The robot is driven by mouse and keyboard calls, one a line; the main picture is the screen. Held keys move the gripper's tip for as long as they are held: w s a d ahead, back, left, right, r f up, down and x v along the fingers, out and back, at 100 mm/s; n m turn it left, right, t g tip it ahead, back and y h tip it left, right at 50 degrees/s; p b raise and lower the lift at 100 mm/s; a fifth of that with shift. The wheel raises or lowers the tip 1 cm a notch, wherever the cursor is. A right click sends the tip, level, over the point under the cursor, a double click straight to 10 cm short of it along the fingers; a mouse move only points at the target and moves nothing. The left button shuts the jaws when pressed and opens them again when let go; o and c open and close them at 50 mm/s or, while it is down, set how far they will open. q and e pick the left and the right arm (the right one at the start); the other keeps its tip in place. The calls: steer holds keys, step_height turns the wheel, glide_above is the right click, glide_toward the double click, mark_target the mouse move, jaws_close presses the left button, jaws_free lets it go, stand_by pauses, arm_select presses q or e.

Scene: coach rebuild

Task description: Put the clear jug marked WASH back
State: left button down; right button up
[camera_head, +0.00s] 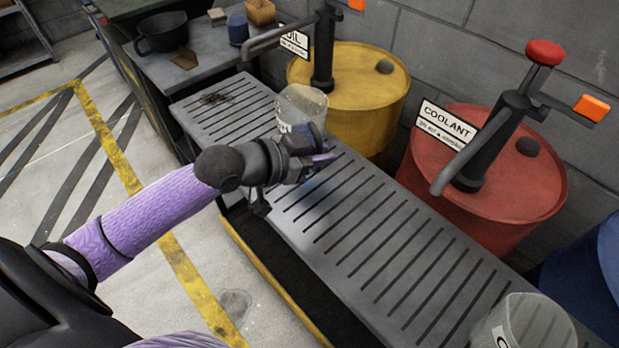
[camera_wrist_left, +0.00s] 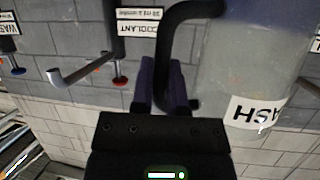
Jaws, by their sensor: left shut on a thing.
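The clear jug marked WASH (camera_head: 302,103) is in my left gripper, above the slatted bench in front of the yellow drum. In the left wrist view the jug (camera_wrist_left: 250,65) is on the right, with the letters "ASH" showing upside down on its white label. My left gripper (camera_head: 318,158) is shut on the jug's dark handle (camera_wrist_left: 180,22); the fingers also show in the wrist view (camera_wrist_left: 165,90). A soft shadow lies on the slats below the gripper, and the jug looks clear of them. My right gripper is not in view.
The slatted bench (camera_head: 345,222) has free room along its middle. A second clear jug (camera_head: 525,325) stands at its near right end. A yellow drum (camera_head: 365,100) and a red COOLANT drum (camera_head: 500,205) with pumps stand behind. A dark can (camera_head: 162,33) is at the far left.

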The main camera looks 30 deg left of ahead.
arm_select(q)
step_height(320, 180, down, 8)
steer(key=b, duration=0.4)
steer(key=shift+r, duration=0.2)
steer(key=shift+f, duration=0.15)
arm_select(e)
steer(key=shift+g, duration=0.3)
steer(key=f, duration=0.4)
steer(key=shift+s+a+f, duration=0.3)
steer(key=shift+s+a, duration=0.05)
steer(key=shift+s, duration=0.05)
